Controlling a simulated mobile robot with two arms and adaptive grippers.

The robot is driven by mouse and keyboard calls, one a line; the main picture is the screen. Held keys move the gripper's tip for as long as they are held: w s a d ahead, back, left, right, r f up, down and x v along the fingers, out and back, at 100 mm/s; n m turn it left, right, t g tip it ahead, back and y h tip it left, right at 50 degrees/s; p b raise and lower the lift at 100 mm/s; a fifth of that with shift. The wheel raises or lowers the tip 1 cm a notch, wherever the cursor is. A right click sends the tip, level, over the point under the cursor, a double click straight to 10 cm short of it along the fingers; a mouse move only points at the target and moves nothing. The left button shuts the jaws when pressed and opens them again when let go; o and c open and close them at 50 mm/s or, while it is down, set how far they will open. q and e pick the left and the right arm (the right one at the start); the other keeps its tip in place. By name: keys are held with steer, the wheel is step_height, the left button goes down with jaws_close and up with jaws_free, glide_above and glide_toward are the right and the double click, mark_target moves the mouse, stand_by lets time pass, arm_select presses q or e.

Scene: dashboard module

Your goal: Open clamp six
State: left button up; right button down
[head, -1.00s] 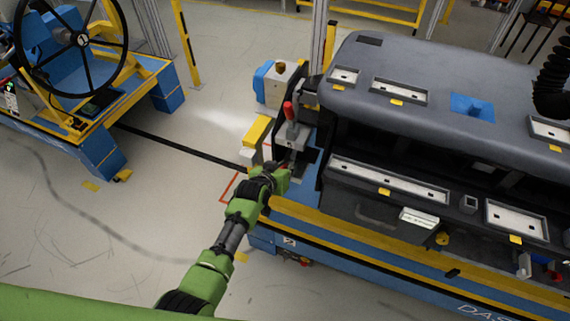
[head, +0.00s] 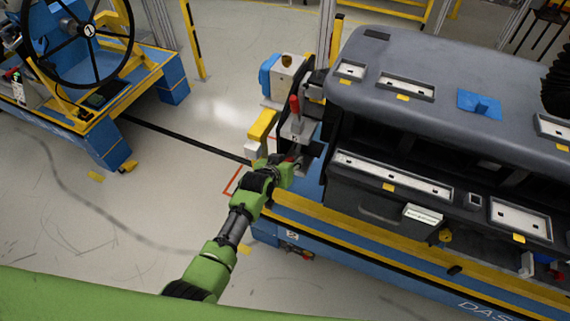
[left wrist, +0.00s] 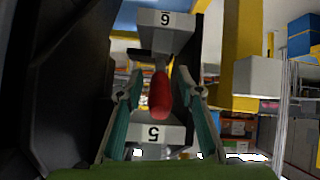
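In the left wrist view, a red clamp handle (left wrist: 160,96) hangs on a grey stem below a light block marked 6 (left wrist: 165,19). A second block marked 5 (left wrist: 155,133) is below and behind the handle. My left gripper (left wrist: 163,108) is open, with one finger on each side of the red handle; I see gaps on both sides. In the head view my left gripper (head: 289,172) is at the left end of the dashboard fixture, just below an upright clamp with a red handle (head: 295,106). My right gripper is out of view.
The grey dashboard (head: 440,75) sits on a blue and yellow base (head: 400,250) to the right of my left gripper. A yellow block (head: 262,124) stands close to its left. A steering wheel station (head: 85,100) is at upper left. Open floor lies between.

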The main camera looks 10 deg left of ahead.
arm_select(q)
steer(key=v, duration=1.1)
steer(key=shift+s, duration=0.4)
steer(key=shift+a+r, duration=0.1)
